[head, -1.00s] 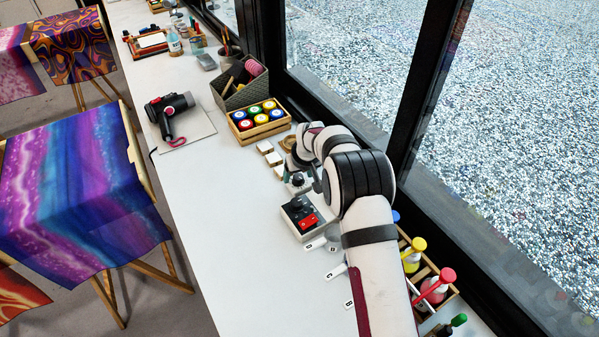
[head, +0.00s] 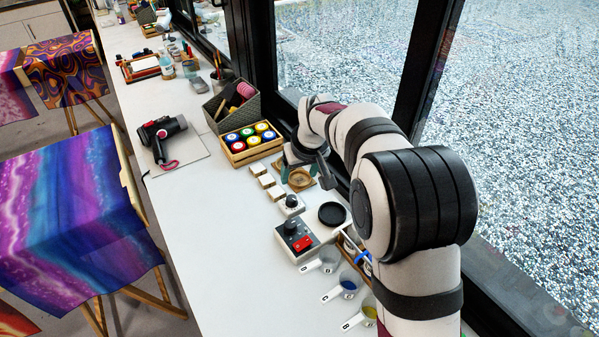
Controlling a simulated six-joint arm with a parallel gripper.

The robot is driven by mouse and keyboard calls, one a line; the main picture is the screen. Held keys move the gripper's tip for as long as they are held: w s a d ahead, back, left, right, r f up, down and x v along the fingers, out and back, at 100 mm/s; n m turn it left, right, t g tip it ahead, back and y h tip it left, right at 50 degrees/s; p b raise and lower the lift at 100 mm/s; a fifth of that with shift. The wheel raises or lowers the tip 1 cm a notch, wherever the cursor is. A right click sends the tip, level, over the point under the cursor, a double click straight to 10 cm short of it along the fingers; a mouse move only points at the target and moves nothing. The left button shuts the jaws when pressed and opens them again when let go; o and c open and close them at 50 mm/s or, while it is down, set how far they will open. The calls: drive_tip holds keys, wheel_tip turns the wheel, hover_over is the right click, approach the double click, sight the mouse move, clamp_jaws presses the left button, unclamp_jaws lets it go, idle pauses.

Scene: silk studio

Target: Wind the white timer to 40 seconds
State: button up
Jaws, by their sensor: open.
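The white timer (head: 291,205) is a small pale box with a black round knob, standing on the white table just behind a grey control box. Its dial marks are too small to read. My gripper (head: 306,181) is open and empty, beyond the timer, above a round wooden piece (head: 299,178). One dark finger shows clearly on its right side. The gripper is apart from the timer's knob. My arm's wrist hides part of the gripper.
The grey box (head: 295,244) with a black knob and red switch is nearest the timer. A black round plate (head: 332,214) is at its right. Small white blocks (head: 266,181) and a crate of coloured jars (head: 232,158) lie beyond. Labelled scoops (head: 347,285) lie in front.

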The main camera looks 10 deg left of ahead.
drive_tip(key=a+m, duration=0.1)
drive_tip(key=m, duration=0.1)
approach(291, 198)
drive_tip(key=shift+h, duration=0.4)
drive_tip(key=x, duration=0.8)
drive_tip(key=shift+w+a+f, duration=0.1)
drive_tip(key=shift+a+f, duration=0.2)
drive_tip(key=shift+f, duration=0.05)
drive_tip(key=shift+t, duration=0.3)
drive_tip(key=shift+c, duration=0.2)
clamp_jaws()
drive_tip(key=shift+m, duration=0.3)
